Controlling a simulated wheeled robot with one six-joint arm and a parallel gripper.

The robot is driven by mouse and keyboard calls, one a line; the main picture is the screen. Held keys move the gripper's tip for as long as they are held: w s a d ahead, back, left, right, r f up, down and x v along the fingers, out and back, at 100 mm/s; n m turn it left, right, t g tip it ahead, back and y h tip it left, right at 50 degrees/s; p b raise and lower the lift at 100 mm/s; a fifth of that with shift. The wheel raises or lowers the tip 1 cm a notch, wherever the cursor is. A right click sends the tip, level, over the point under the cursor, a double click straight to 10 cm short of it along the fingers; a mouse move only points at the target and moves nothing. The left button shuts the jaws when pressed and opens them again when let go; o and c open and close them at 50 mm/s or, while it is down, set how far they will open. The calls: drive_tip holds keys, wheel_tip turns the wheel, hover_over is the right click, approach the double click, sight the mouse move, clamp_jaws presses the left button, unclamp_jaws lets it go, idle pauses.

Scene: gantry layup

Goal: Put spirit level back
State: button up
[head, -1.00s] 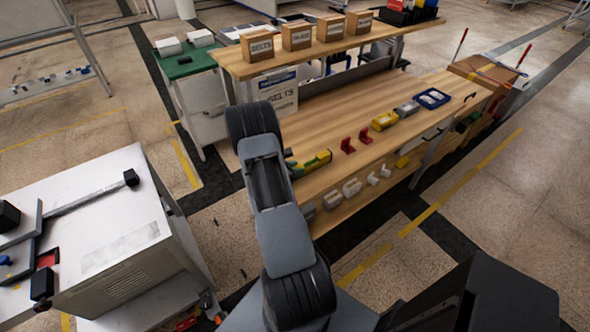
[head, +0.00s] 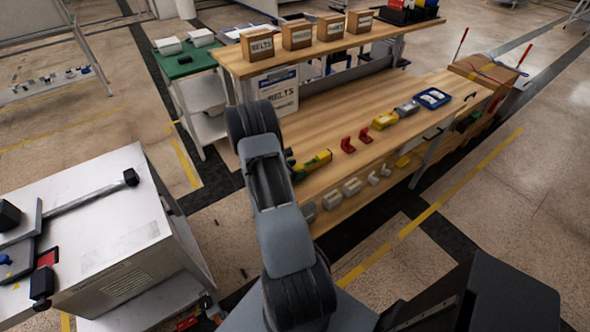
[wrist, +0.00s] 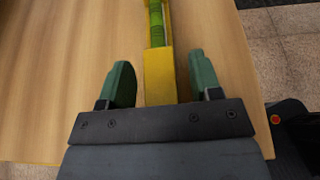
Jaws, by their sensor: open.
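The spirit level is a yellow bar with a green vial (wrist: 157,28). It lies on the wooden bench top and runs away from my gripper in the wrist view. In the head view the spirit level (head: 319,160) shows near the bench's front left, just right of my arm, which hides part of that area. My gripper (wrist: 161,75) is open, with one green finger on each side of the level's near end. Gaps show between the level and both fingers. The level's nearest end is hidden behind the gripper body.
On the wooden bench (head: 340,118), red brackets (head: 347,145), a yellow block (head: 385,121), a grey block (head: 407,107) and a blue tray (head: 432,98) stand in a row to the right. A shelf (head: 330,45) with cardboard boxes overhangs the back. A white cabinet (head: 120,215) stands left.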

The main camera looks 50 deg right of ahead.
drive_tip(key=b+v, duration=0.2)
drive_tip(key=v, duration=1)
drive_tip(key=s+a+r+m+t+y, duration=0.2)
drive_tip(key=a+r, duration=0.4)
drive_tip(key=a, duration=0.3)
drive_tip(key=s+a+r+m+t+y, duration=0.3)
drive_tip(key=a+r+m+y, duration=0.3)
drive_tip(key=a, duration=0.3)
drive_tip(key=s+a+r+m+t+y, duration=0.3)
drive_tip(key=a+r+m, duration=0.3)
drive_tip(key=a, duration=0.4)
drive_tip(key=shift+s+r+t+y, duration=0.15)
drive_tip(key=shift+r+t+y, duration=0.15)
drive_tip(key=shift+r+y, duration=0.5)
drive_tip(key=shift+f, duration=0.15)
